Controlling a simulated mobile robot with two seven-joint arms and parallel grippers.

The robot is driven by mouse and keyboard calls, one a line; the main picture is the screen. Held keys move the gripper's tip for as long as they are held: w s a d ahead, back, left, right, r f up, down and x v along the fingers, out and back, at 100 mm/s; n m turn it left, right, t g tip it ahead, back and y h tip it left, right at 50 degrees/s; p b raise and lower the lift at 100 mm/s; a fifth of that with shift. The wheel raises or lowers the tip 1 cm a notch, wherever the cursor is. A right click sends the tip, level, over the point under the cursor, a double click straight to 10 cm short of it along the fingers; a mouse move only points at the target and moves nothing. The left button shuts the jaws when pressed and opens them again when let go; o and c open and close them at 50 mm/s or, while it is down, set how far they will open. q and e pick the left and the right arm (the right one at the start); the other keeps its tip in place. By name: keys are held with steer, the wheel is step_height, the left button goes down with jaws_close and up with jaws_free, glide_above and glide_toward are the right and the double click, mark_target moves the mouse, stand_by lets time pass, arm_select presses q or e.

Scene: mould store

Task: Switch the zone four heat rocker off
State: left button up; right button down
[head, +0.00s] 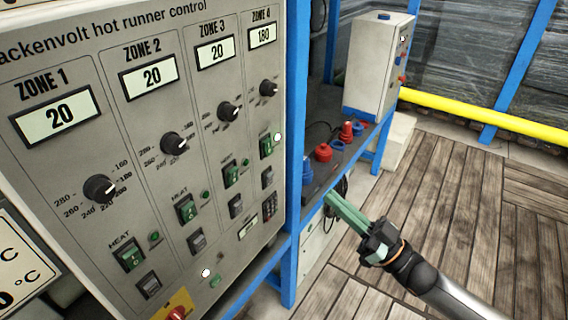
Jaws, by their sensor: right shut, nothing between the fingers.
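The grey hot runner control panel (100,75) fills the left side of the head view. The zone four heat rocker (266,146) is a green switch at the panel's right, below the zone four knob (268,88). A bright white round lamp (278,137) shows beside it. The zone four display (263,36) reads 180. Which side of the rocker is pressed is too small to tell. My right gripper (332,199) is shut and empty, its green fingers pointing up and left. It is right of and below the rocker, apart from the panel, beyond the blue post. My left gripper is not in view.
Green heat rockers for zone one (129,255), zone two (186,209) and zone three (231,175) sit lower left. A blue post (295,130) stands along the panel's right edge. A shelf with red and blue connectors (323,152) lies behind my right gripper. Wooden floor (450,200) is open at right.

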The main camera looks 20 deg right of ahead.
mark_target(267, 152)
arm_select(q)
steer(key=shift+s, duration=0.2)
arm_select(e)
steer(key=x, duration=0.4)
steer(key=f+p+x, duration=0.1)
steer(key=x, duration=0.7)
steer(key=shift+w+a+f, duration=0.25)
steer(key=shift+w+f, duration=0.1)
steer(key=shift+w, duration=0.05)
steer(key=shift+w+a+f, duration=0.2)
steer(key=shift+w+a, duration=0.15)
steer(key=shift+w, duration=0.05)
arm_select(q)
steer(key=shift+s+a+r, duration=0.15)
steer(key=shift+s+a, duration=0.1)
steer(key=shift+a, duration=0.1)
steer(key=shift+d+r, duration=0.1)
arm_select(e)
steer(key=shift+f, duration=0.1)
